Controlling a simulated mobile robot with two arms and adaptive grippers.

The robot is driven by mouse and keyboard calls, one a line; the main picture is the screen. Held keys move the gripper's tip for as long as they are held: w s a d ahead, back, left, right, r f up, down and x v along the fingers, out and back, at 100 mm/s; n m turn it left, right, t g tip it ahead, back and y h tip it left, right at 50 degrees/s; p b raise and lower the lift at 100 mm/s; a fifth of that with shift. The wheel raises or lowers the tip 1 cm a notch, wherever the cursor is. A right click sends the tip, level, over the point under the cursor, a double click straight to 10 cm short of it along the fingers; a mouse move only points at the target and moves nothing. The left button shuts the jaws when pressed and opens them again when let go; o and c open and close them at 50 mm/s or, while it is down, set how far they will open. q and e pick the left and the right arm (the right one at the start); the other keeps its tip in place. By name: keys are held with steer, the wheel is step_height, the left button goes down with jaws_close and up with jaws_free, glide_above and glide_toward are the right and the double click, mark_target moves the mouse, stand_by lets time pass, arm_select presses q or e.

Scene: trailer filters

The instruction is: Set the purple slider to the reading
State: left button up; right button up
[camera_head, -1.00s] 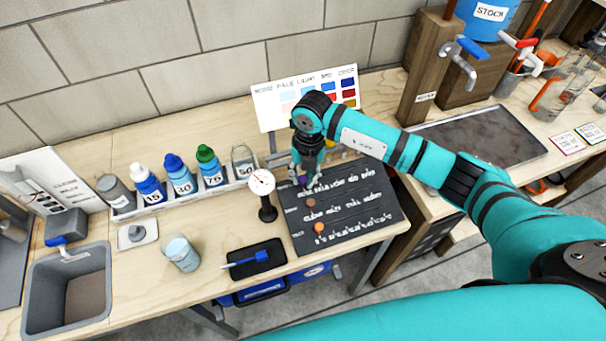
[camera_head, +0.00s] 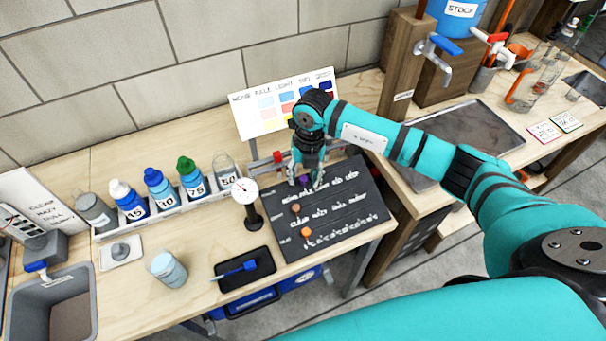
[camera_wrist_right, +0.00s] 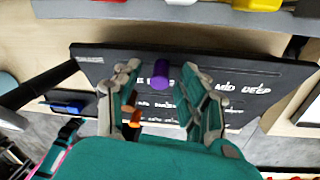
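The purple slider (camera_head: 304,180) is a small round knob on the top row of the dark board (camera_head: 350,215). In the right wrist view the purple slider (camera_wrist_right: 161,73) stands between my right gripper's fingers, with a gap on each side. My right gripper (camera_head: 306,183) is low over the board's upper left part, and its fingers are spread; it also shows in the wrist view (camera_wrist_right: 161,80). The fingers partly cover the row's lettering, so the slider's exact mark cannot be read. The white chart with coloured patches (camera_head: 285,102) stands behind. My left gripper is out of view.
A brown knob (camera_head: 296,208) and an orange knob (camera_head: 306,232) sit on the lower rows. A dial gauge (camera_head: 244,191) stands left of the board. A black tray (camera_head: 232,278) with a blue tool lies in front. Bottles stand in a rack further left.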

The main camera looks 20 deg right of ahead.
mark_target(307, 184)
step_height(307, 184, up, 12)
steer(key=d, duration=0.1)
stand_by(0.5)
steer(key=shift+s, duration=0.1)
